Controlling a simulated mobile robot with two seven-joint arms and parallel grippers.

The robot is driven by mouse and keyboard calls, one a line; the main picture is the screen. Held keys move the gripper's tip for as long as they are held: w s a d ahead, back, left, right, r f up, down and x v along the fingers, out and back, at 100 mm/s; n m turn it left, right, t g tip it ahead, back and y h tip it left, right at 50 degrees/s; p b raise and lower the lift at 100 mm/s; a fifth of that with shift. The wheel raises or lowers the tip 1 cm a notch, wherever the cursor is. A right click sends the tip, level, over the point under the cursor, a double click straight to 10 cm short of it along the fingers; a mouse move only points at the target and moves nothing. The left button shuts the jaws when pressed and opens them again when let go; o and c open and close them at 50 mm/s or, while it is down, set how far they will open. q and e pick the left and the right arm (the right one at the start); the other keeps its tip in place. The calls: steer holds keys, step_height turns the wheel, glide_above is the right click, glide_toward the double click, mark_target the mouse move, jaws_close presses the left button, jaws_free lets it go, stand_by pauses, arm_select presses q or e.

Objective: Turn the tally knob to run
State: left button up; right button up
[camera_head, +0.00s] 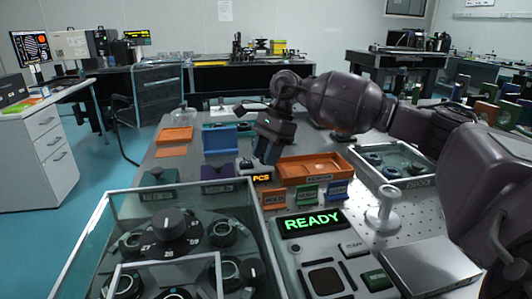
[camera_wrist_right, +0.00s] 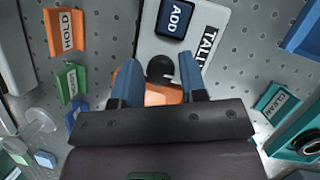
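The tally device shows in the head view as a small box with an orange "PCS" display (camera_head: 262,178), partly hidden behind my right gripper (camera_head: 266,153). In the right wrist view its pale plate (camera_wrist_right: 147,45) carries a dark blue "ADD" button (camera_wrist_right: 174,18) and the lettering "TALL", with the rest cut off. A round black knob (camera_wrist_right: 160,68) sits on the plate's near end. My right gripper (camera_wrist_right: 158,62) is open, its blue fingers on either side of the knob with visible gaps. I cannot tell its height above the knob. My left gripper is not in view.
An orange tray (camera_head: 316,168) lies just right of the device. "HOLD" (camera_head: 274,198) and other coloured label blocks stand in front of it. A green "READY" display (camera_head: 312,222), a white stand (camera_head: 384,212) and a glass-sided case of knobs (camera_head: 105,205) are nearer.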

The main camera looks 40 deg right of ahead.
steer(key=shift+d+r, duration=0.1)
steer(key=shift+r, duration=0.2)
arm_select(q)
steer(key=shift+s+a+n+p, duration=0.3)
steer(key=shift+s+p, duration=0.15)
steer(key=shift+p, duration=0.4)
arm_select(e)
steer(key=v, duration=1)
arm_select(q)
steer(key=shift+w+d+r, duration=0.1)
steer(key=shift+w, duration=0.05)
arm_select(e)
steer(key=shift+d, duration=0.1)
